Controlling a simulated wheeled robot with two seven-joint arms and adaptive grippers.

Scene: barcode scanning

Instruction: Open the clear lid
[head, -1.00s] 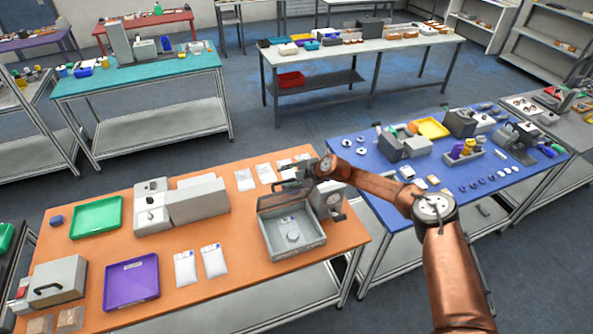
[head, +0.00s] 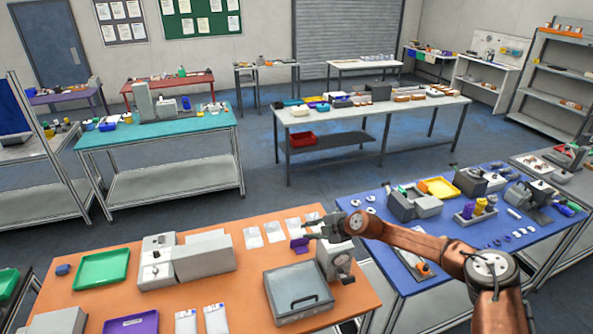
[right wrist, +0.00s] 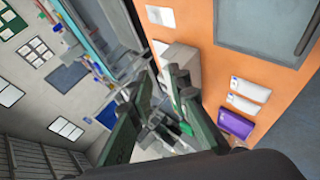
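A grey box (head: 272,304) stands on the orange table in the head view, left of my right arm. Its lid (head: 296,287) is down and looks grey, with a handle shape towards its front. I cannot tell how clear the lid is. The box also shows at the top right of the right wrist view (right wrist: 265,28). My right gripper (head: 308,229) is above the table, behind the box and apart from it. In the right wrist view its fingers (right wrist: 161,78) are spread with nothing between them. My left gripper is not in view.
A grey device (head: 335,262) stands right of the box. A small purple item (head: 299,245) and white packets (head: 275,231) lie behind it. A grey machine (head: 203,258), a green tray (head: 101,269) and a purple tray (head: 131,323) are left. The blue table (head: 400,283) adjoins on the right.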

